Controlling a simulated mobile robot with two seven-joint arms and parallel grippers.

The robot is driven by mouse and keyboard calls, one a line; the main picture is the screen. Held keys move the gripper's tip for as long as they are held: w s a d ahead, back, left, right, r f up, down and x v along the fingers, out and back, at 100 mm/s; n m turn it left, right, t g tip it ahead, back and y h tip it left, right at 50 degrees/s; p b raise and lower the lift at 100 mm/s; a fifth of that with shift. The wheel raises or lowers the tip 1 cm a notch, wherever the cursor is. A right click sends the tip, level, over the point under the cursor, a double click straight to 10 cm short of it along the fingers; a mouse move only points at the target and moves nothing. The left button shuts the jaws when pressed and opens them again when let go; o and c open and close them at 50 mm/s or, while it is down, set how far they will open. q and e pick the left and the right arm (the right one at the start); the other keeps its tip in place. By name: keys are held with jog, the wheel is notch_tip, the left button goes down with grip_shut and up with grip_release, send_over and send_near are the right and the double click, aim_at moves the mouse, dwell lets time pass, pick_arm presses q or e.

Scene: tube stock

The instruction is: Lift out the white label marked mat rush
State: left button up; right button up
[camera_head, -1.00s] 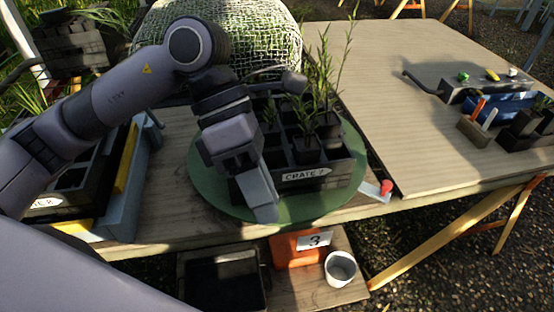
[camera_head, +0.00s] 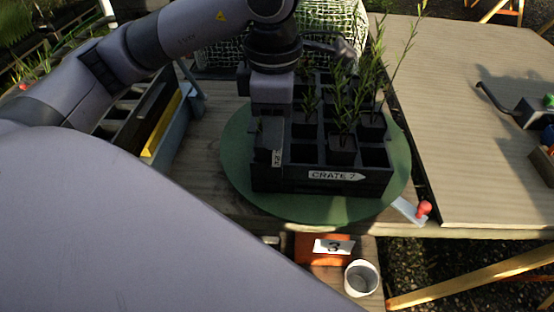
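The black crate (camera_head: 290,182) stands on a round green turntable (camera_head: 240,165), with a "CRATE 7" plate (camera_head: 335,175) on its front wall. It has open cells, several with dark pots holding upright green plants (camera_head: 343,118). My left gripper (camera_head: 271,108) points down over the crate's left part, just behind and above this label. Its fingertips are hard to make out, so I cannot tell whether it is open or touches anything. My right gripper is not in view.
A white lever with a red knob (camera_head: 424,208) sticks out at the turntable's front right. A netted bale (camera_head: 225,52) stands behind. The right tabletop (camera_head: 455,130) is largely clear.

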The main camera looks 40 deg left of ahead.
aim_at(276, 162)
pick_arm(q)
notch_tip(276, 162, down, 3)
jog(key=shift+w+f, duration=0.15)
jog(key=shift+f, duration=0.05)
jog(key=shift+d, duration=0.1)
jog(key=shift+c, duration=0.3)
grip_shut()
